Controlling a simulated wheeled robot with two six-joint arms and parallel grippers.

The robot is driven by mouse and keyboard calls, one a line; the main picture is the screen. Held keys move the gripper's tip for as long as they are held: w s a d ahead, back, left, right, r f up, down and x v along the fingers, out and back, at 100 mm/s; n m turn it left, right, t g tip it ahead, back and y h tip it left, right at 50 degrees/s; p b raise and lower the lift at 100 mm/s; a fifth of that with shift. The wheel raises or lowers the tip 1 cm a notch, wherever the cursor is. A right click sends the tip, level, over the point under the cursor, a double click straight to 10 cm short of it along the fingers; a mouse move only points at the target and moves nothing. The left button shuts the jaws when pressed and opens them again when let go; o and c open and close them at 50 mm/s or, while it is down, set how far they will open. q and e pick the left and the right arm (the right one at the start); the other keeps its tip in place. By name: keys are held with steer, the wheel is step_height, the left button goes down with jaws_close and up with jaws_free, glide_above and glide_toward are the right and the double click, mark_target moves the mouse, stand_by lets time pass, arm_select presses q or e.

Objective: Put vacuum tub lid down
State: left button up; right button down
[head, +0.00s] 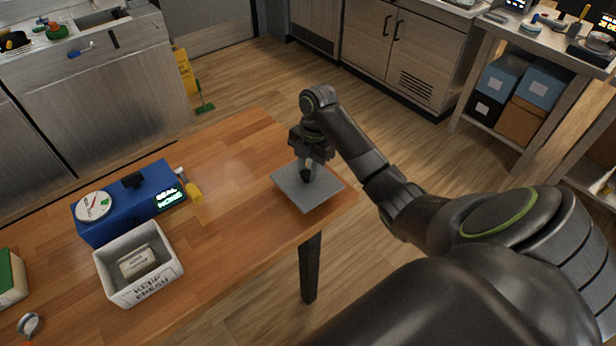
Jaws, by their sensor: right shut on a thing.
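The vacuum tub lid, a flat grey square plate (325,189), is at the right end of the wooden table, close to the corner. My right gripper (307,175) comes from above and is shut on the lid near its middle, hiding part of it. The lid looks level; I cannot tell whether it touches the table or hangs just above it. The open white tub (140,290), lettered on its front, stands at the left of the table with a small pale block (137,262) inside. My left gripper is not in view.
A blue box (120,215) with a round dial and a lit "SEAL NONE" display stands behind the tub. A green-topped block (12,278) is at the far left. The wooden tabletop (235,225) between tub and lid is clear.

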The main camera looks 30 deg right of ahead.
step_height(320, 180, down, 2)
steer(key=shift+f, duration=0.25)
steer(key=shift+f, duration=0.1)
steer(key=c, duration=1.1)
jaws_free()
